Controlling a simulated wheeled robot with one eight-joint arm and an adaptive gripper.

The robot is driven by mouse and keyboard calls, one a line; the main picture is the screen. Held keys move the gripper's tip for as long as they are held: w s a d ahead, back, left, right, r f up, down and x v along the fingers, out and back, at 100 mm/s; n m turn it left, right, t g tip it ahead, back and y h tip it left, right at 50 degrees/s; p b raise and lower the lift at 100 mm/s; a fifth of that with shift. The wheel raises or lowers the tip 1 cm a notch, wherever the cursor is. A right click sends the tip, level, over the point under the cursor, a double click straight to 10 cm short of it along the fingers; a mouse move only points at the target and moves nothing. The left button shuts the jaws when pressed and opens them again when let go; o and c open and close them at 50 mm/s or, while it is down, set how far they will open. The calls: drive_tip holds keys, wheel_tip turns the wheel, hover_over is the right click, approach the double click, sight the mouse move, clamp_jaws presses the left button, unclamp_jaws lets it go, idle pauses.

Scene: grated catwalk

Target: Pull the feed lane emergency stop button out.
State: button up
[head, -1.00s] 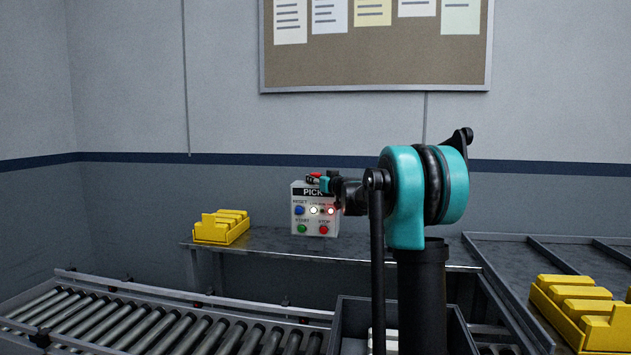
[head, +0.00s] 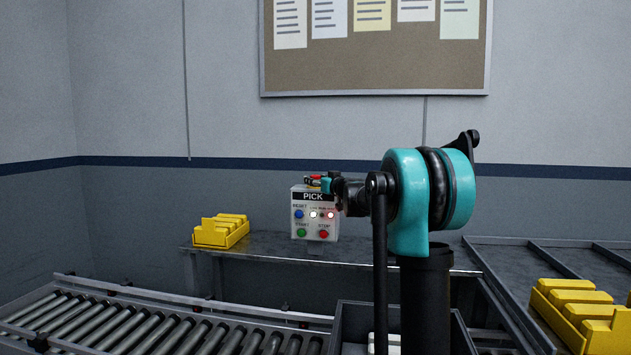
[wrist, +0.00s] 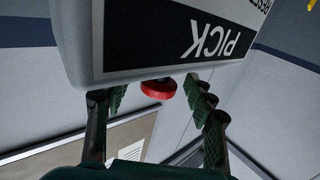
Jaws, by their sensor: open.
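A pale control box (head: 315,232) labelled PICK stands on the grey bench. A red button (wrist: 158,88) sticks out of the box's top face, and the wrist view shows it upside down. In the head view only a bit of red (head: 315,177) shows beside my gripper. My gripper (wrist: 157,92) is open at the top of the box, one finger on each side of the red button. I see gaps between the fingers and the button. My arm hides part of the box's right side in the head view.
The box front carries a blue reset button (head: 299,214), a green start button (head: 301,233), a red stop button (head: 323,234) and lit lamps. Yellow bins (head: 221,231) stand left on the bench (head: 270,244). A roller conveyor (head: 150,325) runs in front. More yellow bins (head: 580,315) are at right.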

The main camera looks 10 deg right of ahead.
drive_tip(key=v, duration=1.1)
